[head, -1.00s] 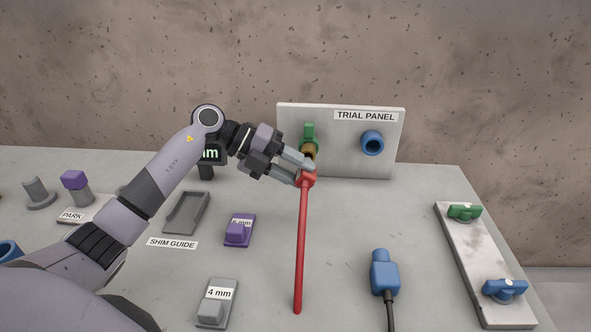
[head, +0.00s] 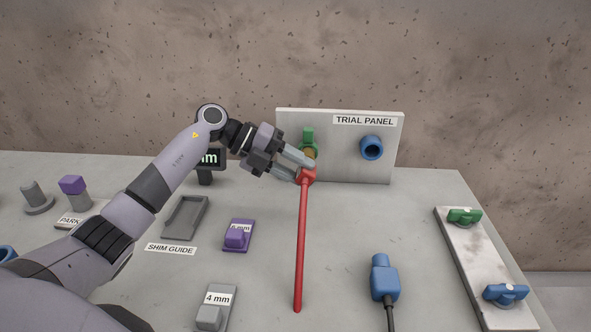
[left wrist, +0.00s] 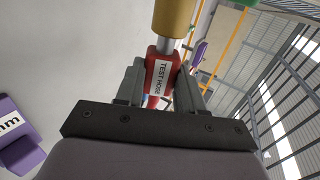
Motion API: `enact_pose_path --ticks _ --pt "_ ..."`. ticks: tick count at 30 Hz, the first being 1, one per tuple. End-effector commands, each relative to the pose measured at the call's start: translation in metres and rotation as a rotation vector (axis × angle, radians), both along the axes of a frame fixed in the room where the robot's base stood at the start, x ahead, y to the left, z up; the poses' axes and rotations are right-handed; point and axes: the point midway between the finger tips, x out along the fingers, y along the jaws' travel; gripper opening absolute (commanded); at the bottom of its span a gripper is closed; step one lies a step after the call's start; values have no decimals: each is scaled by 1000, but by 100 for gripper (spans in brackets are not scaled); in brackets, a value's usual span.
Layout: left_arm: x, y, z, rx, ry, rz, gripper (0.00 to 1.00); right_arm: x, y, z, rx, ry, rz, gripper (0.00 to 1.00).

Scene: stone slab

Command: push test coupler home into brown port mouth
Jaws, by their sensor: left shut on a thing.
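The red test coupler (head: 306,176), labelled TEST HOSE in the left wrist view (left wrist: 162,72), has a red hose running down the slab. My left gripper (head: 304,167) is shut on it, fingers on both sides of its body (left wrist: 160,85). In the left wrist view the coupler's silver nose (left wrist: 165,43) meets the brown port (left wrist: 173,17). A length of silver shows between port and red body. My right gripper is out of view.
The trial panel (head: 345,167) also carries a blue port (head: 371,148). A blue connector with a cable (head: 384,280) lies right of the hose. Purple (head: 238,236) and grey (head: 210,315) shim blocks and the shim guide (head: 186,217) lie left.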

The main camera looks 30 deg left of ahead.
Motion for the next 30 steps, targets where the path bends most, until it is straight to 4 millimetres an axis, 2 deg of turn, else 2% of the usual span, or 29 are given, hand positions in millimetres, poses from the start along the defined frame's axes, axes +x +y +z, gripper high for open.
enact_pose_path --ticks 17,18,20,30 --pt "13 6 1 -2 -1 1 0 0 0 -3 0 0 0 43" --pt "13 6 1 0 -2 0 51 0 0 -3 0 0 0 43" --pt "13 6 1 -1 -1 1 67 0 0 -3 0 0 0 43" --pt "11 9 1 1 0 2 67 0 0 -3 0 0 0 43"
